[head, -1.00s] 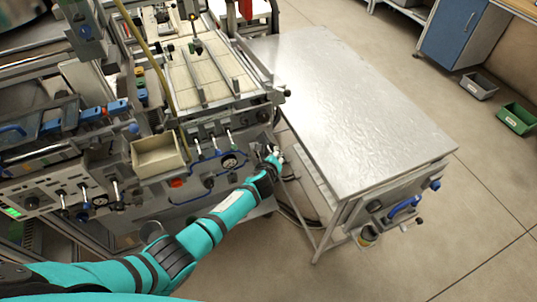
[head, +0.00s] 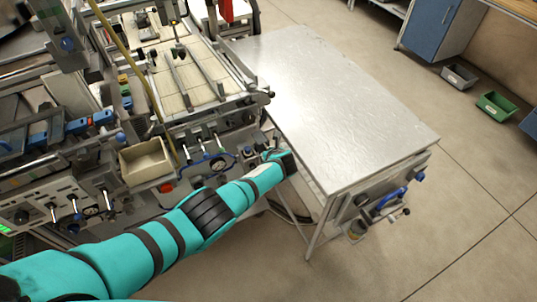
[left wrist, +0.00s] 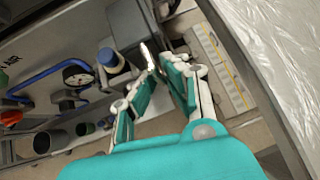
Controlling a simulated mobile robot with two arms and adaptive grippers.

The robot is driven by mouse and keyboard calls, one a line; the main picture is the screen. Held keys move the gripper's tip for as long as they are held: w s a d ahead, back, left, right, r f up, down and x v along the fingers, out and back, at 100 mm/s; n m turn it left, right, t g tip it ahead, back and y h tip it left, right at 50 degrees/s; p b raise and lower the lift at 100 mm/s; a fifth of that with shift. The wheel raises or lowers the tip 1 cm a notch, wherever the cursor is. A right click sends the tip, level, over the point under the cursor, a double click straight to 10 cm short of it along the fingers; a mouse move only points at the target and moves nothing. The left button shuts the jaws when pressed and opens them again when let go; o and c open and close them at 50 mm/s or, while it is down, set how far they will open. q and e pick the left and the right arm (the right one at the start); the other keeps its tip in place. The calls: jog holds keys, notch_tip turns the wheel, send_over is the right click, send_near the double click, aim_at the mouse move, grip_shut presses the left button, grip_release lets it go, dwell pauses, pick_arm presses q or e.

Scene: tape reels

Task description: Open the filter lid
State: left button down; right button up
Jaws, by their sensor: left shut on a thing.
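In the left wrist view, my left gripper (left wrist: 158,62) is shut on a thin, shiny metal edge (left wrist: 151,52). The edge is beside a dark grey box (left wrist: 128,24) on the machine's side; it looks like part of the filter lid, but the fingers hide much of it. In the head view, my left arm (head: 215,210) reaches from the lower left to the gap between the machine and the metal table; the wrist hides the fingertips and lid there. My right gripper is in neither view.
A metal-topped table (head: 325,100) stands close to the right of the gripper. A round gauge (left wrist: 77,75), blue pipe and a blue-topped fitting (left wrist: 110,62) lie to the left. A beige bin (head: 146,162) hangs on the machine front.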

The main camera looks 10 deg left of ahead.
pick_arm(q)
jog(key=shift+s+f, duration=0.1)
jog(key=shift+f, duration=0.05)
jog(key=c, duration=1.4)
grip_release()
jog(key=shift+d, duration=0.1)
jog(key=v, duration=1.2)
